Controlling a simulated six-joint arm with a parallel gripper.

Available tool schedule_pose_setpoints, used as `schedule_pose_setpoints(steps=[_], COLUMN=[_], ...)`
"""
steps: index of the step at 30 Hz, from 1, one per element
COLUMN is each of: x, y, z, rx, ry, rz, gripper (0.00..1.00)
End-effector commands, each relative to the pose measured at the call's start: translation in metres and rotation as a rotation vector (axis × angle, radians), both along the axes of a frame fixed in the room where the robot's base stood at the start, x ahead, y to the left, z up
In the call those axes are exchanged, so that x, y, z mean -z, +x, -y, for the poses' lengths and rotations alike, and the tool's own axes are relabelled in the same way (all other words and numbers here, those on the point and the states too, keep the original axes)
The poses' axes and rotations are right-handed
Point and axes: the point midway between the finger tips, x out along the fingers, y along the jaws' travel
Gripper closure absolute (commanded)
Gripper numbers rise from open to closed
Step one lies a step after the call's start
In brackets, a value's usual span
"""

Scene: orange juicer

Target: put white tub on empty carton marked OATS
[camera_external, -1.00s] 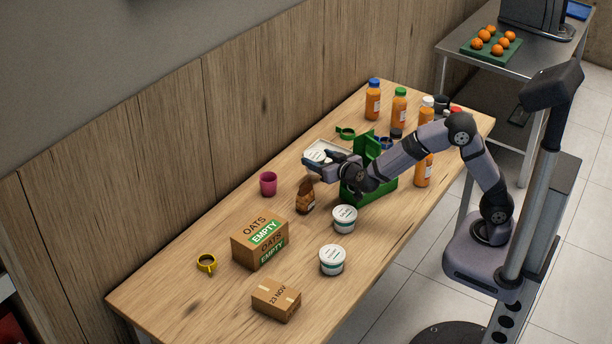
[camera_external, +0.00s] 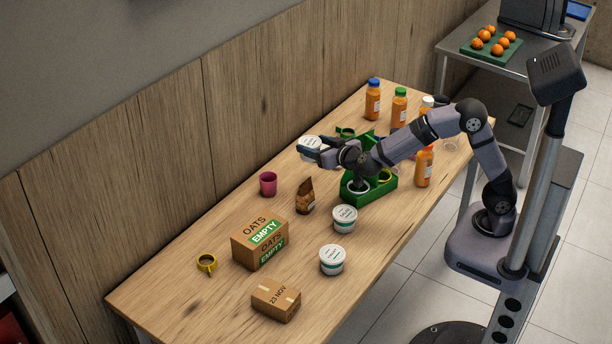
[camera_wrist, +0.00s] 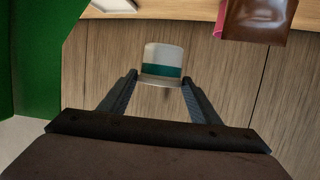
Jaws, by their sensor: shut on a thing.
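My gripper (camera_external: 316,156) is shut on a white tub (camera_external: 310,145) above the table's far side. In the wrist view the tub (camera_wrist: 162,62), white with a teal band, sits between my fingertips (camera_wrist: 160,80). The carton marked OATS (camera_external: 260,242), with green EMPTY labels, stands on the table at lower left of the gripper. Its top looks closed and clear. Two similar white tubs stand on the table, one near the green bin (camera_external: 344,218) and one closer to the front (camera_external: 332,260).
A brown bag (camera_external: 305,197) and pink cup (camera_external: 268,184) stand between gripper and carton. The green bin (camera_external: 375,192) is under my arm. A small carton marked 23 NOV (camera_external: 276,299) and a yellow mug (camera_external: 207,263) flank the OATS carton. Juice bottles (camera_external: 373,100) stand farther back.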

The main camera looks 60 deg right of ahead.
Motion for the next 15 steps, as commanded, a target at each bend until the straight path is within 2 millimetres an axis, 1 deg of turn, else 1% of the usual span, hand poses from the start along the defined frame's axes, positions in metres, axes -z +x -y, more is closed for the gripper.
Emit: schedule_pose_setpoints(steps=[1,5,6,8,14,15], x=[-0.01,-0.015,-0.018,-0.022,-0.041,-0.044], y=[-0.003,-0.015,-0.018,-0.024,-0.044,-0.048], z=[-0.015,-0.054,-0.069,-0.09,-0.17,-0.186], rx=[-0.026,-0.099,-0.123,-0.16,-0.305,-0.335], ry=[-0.002,-0.003,-0.004,-0.002,-0.001,-0.001], rz=[-0.002,-0.004,-0.003,-0.002,0.001,0.0], gripper=[0.69,0.69,0.69,0.69,0.69,0.69])
